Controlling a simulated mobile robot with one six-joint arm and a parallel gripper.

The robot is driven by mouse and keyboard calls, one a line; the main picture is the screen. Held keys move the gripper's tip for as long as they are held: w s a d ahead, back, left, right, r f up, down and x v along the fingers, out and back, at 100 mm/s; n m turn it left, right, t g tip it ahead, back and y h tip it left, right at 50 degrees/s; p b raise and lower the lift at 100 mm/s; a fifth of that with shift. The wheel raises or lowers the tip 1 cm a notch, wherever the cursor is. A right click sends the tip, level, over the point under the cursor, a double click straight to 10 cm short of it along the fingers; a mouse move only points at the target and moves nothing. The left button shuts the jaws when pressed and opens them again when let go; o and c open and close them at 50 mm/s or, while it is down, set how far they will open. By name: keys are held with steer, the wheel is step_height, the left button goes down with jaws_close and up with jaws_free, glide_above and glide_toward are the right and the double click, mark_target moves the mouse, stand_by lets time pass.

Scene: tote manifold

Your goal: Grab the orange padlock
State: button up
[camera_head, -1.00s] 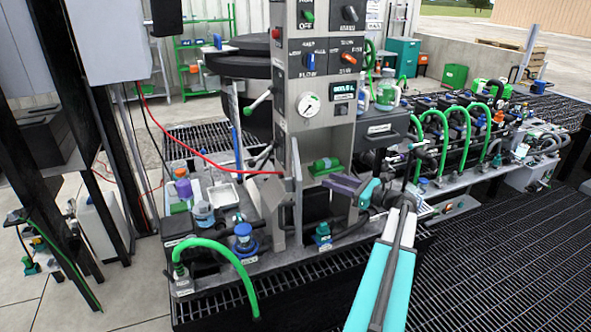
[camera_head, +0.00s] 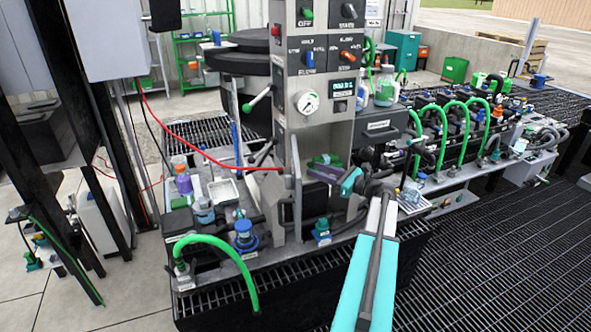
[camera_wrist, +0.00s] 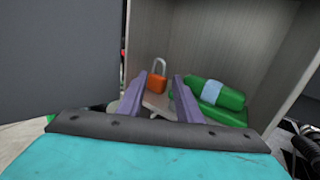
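The orange padlock (camera_wrist: 156,83) with a silver shackle stands in the grey compartment in the wrist view, near its back wall. My gripper (camera_wrist: 158,73) is open, with its two purple fingers apart. The padlock shows in the gap between the fingers, beyond them and not visibly touched. In the head view my gripper (camera_head: 324,173) reaches into the opening at the base of the grey control column. The padlock is not visible in that view.
A green bottle-shaped object (camera_wrist: 216,94) with a pale blue band lies just right of my right finger. Grey compartment walls (camera_wrist: 268,50) stand close by, and a dark panel (camera_wrist: 60,50) is at left.

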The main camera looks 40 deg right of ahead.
steer(key=shift+x, duration=1.2)
steer(key=shift+w, duration=0.1)
steer(key=shift+w+a+r+p, duration=0.1)
steer(key=shift+w+a+p, duration=0.05)
steer(key=shift+w+p, duration=0.5)
steer(key=shift+p+x, duration=0.75)
steer(key=shift+x, duration=1.05)
jaws_close()
